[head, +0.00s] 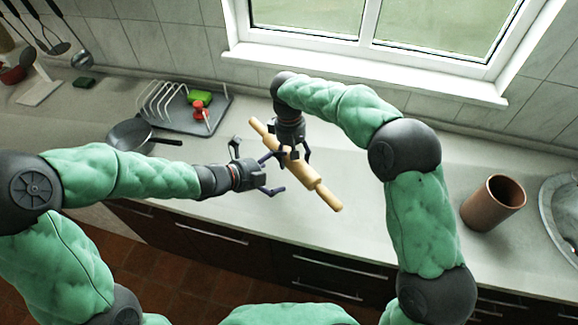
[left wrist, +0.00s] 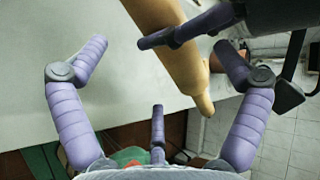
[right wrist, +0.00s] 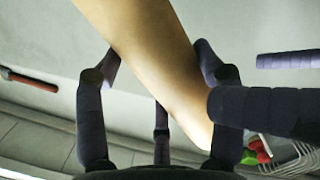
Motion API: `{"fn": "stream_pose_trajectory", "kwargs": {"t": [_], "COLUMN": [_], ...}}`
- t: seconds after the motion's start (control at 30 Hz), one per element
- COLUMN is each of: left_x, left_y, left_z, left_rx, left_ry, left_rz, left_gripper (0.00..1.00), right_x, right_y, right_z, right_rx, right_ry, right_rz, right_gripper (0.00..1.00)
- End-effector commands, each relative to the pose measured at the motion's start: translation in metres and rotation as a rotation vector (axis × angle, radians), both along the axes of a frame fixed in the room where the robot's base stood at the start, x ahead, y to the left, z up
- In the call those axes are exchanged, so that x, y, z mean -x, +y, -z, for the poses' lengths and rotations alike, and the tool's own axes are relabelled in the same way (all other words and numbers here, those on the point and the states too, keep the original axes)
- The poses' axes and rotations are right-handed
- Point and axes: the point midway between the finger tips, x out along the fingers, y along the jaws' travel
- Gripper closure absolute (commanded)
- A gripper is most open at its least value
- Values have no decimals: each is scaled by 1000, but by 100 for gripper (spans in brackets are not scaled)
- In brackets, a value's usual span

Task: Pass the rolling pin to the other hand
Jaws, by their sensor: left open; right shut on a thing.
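The wooden rolling pin (head: 301,172) is held in the air above the counter, slanting from upper left to lower right in the head view. My right gripper (head: 293,153) is shut on it near its middle, coming from above. My left gripper (head: 268,176) is open and empty, its fingers spread just left of the pin. In the left wrist view the pin (left wrist: 178,45) lies beyond the open fingers, with a right gripper finger across it. In the right wrist view the pin (right wrist: 155,65) passes between the right gripper's fingers.
A dish rack (head: 165,105) with a green sponge (head: 200,97) and a red item (head: 200,110) stands at the back left. A dark pan (head: 130,134) lies before it. A brown cylinder (head: 492,203) stands at the right, near the sink (head: 562,215). The counter below the pin is clear.

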Motion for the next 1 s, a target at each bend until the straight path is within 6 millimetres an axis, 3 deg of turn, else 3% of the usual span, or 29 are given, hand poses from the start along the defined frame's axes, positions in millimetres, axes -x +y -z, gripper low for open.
{"fn": "stream_pose_trajectory", "kwargs": {"t": [0.4, 0.87, 0.9, 1.0], "left_x": [-31, -37, -37, -37], "left_y": [-44, -52, -52, -52], "left_z": [32, 37, 37, 37], "left_rx": [0, 0, 0, 0], "left_ry": [2, 1, 1, 1], "left_rz": [0, -3, -3, -3], "left_gripper": [2, 2, 5, 33], "right_x": [0, -1, -1, 0], "right_y": [0, 0, 0, 0], "right_z": [-1, -1, -1, -1], "right_rx": [-1, 0, 0, -1], "right_ry": [-2, -2, -2, -2], "right_rz": [0, 0, 0, 0], "right_gripper": [84, 84, 84, 84]}}
